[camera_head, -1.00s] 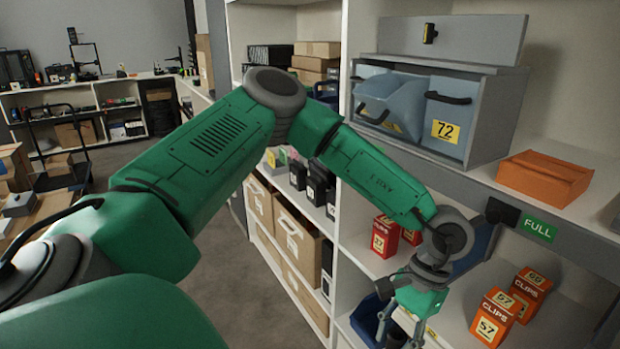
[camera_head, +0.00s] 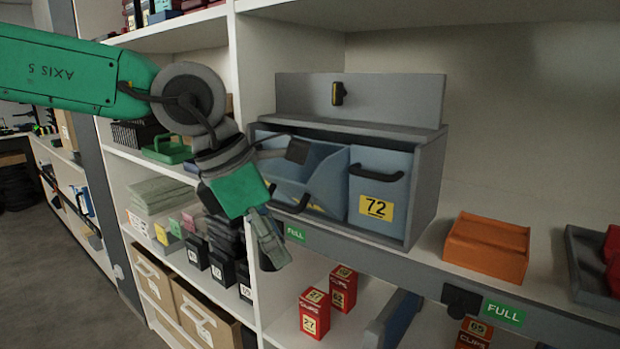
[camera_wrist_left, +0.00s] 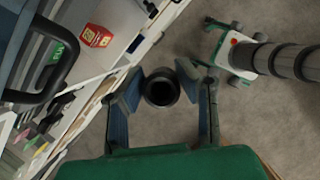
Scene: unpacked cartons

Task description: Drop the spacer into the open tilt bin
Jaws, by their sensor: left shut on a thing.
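The spacer is a short black hollow cylinder (camera_wrist_left: 160,90), held between the two fingers of my left gripper (camera_wrist_left: 162,88) in the left wrist view. In the head view my left gripper (camera_head: 268,242) points down, in front of the shelf edge and to the lower left of the open tilt bin. The fingers mostly hide the spacer there. The open tilt bin (camera_head: 318,185) is blue-grey and leans forward with a black handle, in the left half of a grey cabinet (camera_head: 425,190). Beside it the bin marked 72 (camera_head: 378,188) is shut. My right gripper is not in view.
An orange box (camera_head: 487,247) and a dark tray (camera_head: 590,275) stand right of the cabinet. Green FULL labels (camera_head: 503,311) mark the shelf edge. Red clip boxes (camera_head: 314,312) stand on the shelf below. Open floor (camera_wrist_left: 215,110) lies beneath the gripper.

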